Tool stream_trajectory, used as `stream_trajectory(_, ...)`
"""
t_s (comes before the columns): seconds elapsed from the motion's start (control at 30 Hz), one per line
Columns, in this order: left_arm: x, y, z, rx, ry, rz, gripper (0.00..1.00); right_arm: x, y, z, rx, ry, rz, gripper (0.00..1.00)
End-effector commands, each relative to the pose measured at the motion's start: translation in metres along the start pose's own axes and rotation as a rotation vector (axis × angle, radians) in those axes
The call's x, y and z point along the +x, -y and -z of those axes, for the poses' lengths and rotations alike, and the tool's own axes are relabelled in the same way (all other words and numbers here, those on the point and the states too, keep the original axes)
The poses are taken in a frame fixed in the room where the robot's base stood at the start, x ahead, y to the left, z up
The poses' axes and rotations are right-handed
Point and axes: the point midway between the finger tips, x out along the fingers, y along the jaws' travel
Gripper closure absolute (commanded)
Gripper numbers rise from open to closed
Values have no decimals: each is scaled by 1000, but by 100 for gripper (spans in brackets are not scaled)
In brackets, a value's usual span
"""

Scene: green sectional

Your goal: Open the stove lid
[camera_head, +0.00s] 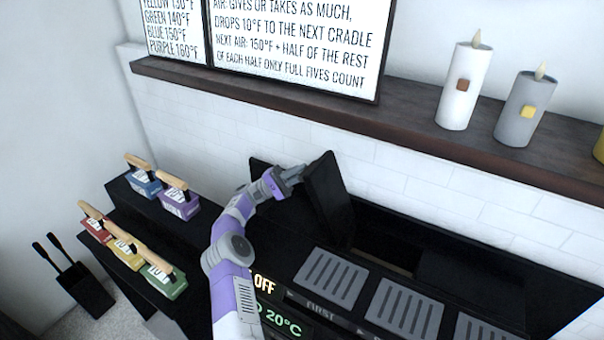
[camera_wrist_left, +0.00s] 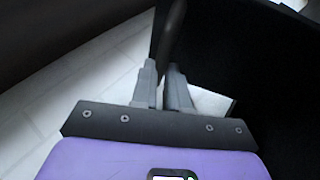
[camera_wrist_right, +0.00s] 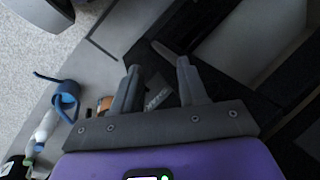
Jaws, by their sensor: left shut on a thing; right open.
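The black stove (camera_head: 290,270) runs along the white brick wall, with displays reading OFF and 20°C. Its black lid (camera_head: 330,198) stands raised and steeply tilted, with a dark opening (camera_head: 385,258) showing to its right. My left gripper (camera_head: 292,175) is at the upper left side of the lid. In the left wrist view its fingers (camera_wrist_left: 163,82) are shut on a dark bar handle (camera_wrist_left: 172,35), and the black lid face (camera_wrist_left: 255,70) fills the right. My right gripper (camera_wrist_right: 157,80) shows only in its own wrist view, open and empty.
Several grey grates (camera_head: 330,280) line the stove's front. Coloured blocks with wooden handles (camera_head: 180,200) stand on black steps at left. A dark shelf (camera_head: 420,120) above carries a sign (camera_head: 295,45) and candles (camera_head: 464,88). A blue mug (camera_wrist_right: 66,100) and bottles lie left of my right gripper.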

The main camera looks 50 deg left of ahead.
Motion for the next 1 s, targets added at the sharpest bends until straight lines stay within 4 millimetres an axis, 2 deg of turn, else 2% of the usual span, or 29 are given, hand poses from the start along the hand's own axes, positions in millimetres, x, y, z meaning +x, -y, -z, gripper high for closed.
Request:
stream_trajectory(0.07, 0, -2, 1, 4, -5, -2, 100, 0, 0, 0, 0, 0, 0, 57)
stream_trajectory(0.1, 0, -2, 1, 4, -5, -2, 84, 0, 0, 0, 0, 0, 0, 57)
stream_trajectory(0.27, 0, -1, 0, 3, -4, 0, 60, 0, 0, 0, 0, 0, 0, 57)
stream_trajectory(0.6, 3, -4, -1, 2, -1, 1, 60, -2, 1, 0, 0, 0, 0, 57)
stream_trajectory(0.67, 6, -10, -2, 2, -1, 1, 60, -4, 2, 0, 0, 0, 0, 57)
stream_trajectory(0.87, 27, -43, -12, 7, 0, -1, 60, -16, 6, -1, 0, 0, 0, 57)
stream_trajectory(0.9, 32, -51, -14, 9, 0, -3, 53, -19, 7, -1, 0, 0, 0, 57)
stream_trajectory(1.0, 42, -68, -18, 13, -1, -5, 24, -24, 9, -1, 0, 0, 0, 57)
